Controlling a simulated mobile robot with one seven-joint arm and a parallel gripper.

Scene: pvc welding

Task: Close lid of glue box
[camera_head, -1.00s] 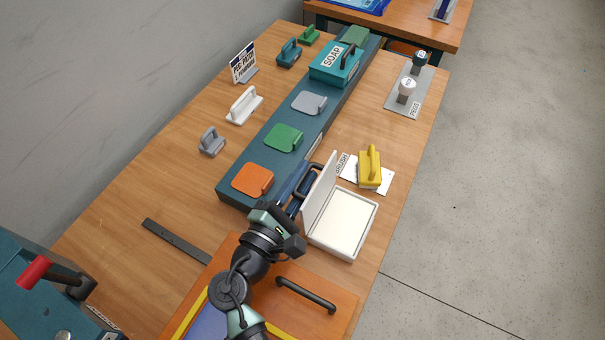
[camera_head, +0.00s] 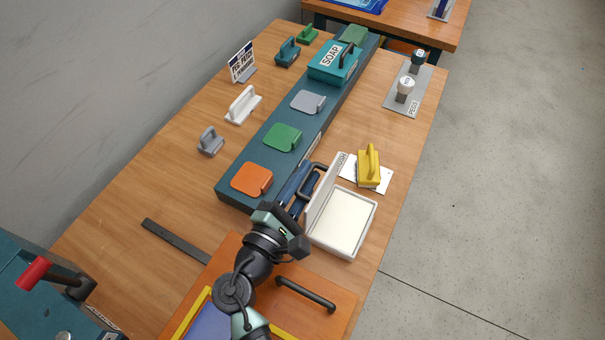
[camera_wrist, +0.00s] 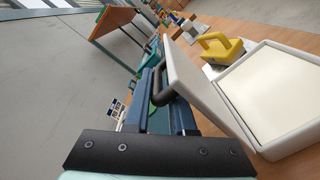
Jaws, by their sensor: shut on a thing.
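The white glue box (camera_head: 342,222) stands open on the table with a pale cream inside. Its white lid (camera_head: 322,195) stands up along the box's left side, and the lid also shows in the wrist view (camera_wrist: 205,88). A dark handle (camera_wrist: 164,92) sits on the lid's outer face. My gripper (camera_head: 298,184) is at the lid's left side, and its blue fingers (camera_wrist: 163,98) are shut on the handle. The far part of the grip is partly hidden by the lid in the head view.
A long teal block (camera_head: 240,160) with coloured pads lies left of the lid. An orange lid with a black handle (camera_head: 305,294) is close in front. The table's right edge is near the box.

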